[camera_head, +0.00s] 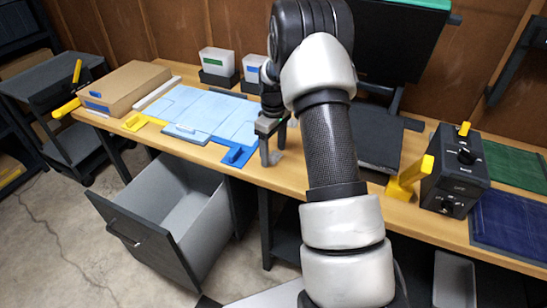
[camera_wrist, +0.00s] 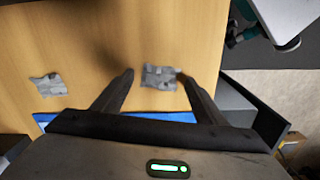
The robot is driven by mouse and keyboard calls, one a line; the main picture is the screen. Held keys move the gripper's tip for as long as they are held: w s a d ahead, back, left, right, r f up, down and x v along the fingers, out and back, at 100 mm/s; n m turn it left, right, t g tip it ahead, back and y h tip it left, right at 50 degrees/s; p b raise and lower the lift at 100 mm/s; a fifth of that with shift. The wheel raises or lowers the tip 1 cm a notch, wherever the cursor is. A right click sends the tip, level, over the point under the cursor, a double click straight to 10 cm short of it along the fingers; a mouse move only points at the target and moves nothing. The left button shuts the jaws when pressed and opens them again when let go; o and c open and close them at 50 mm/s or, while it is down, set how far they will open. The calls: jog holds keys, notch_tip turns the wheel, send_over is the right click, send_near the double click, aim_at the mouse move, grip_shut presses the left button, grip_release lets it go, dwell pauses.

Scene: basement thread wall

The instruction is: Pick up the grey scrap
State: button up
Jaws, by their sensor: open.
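A crumpled grey scrap (camera_wrist: 159,77) lies on the wooden bench top and shows between the fingertips of my gripper (camera_wrist: 155,75) in the wrist view. A second grey scrap (camera_wrist: 47,86) lies to the left, outside the fingers. My gripper is open and points down; I cannot tell its exact height above the scrap. In the head view my gripper (camera_head: 273,152) is over the bench near its front edge, right of a blue bracket. My arm and gripper hide the wood around it, and I cannot make out the scraps clearly there.
The bench (camera_head: 400,205) holds a light blue mat (camera_head: 215,112), a blue bracket (camera_head: 238,155), white bins (camera_head: 217,62), a cardboard box (camera_head: 125,85) and a black control box (camera_head: 455,172) with a yellow bracket (camera_head: 408,178) beside it. An open drawer (camera_head: 175,220) juts out below, left of my gripper.

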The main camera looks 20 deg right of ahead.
jog(key=c, duration=1.1)
jog(key=shift+r, duration=0.15)
